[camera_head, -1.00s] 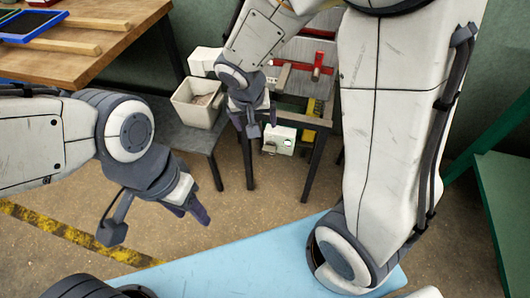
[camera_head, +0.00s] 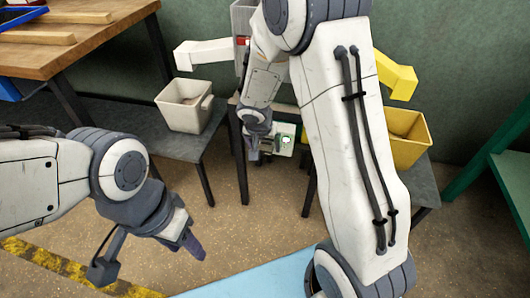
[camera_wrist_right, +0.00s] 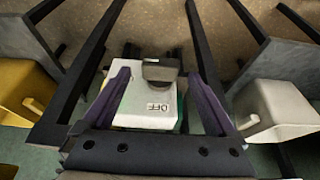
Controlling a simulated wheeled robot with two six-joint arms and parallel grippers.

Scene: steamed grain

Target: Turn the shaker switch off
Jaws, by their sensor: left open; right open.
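The shaker switch box (camera_head: 286,140) is a small white box low under the machine, with a green surround or light on its face. In the right wrist view the box (camera_wrist_right: 146,108) shows a label that looks to read OFF and a dark grey switch part (camera_wrist_right: 160,70). My right gripper (camera_head: 254,152) is open beside the box in the head view. In the wrist view its two purple fingers (camera_wrist_right: 163,98) stand apart on either side of the box; contact cannot be told. My left gripper (camera_head: 193,243) hangs at lower left, away from the switch, with nothing visible in it.
A white bin (camera_head: 184,106) stands left on a dark bench, and a yellow bin (camera_head: 408,140) stands right. White (camera_head: 207,53) and yellow (camera_head: 398,76) chutes sit above them. Dark table legs (camera_wrist_right: 85,75) flank the switch. A wooden table (camera_head: 90,55) is at upper left.

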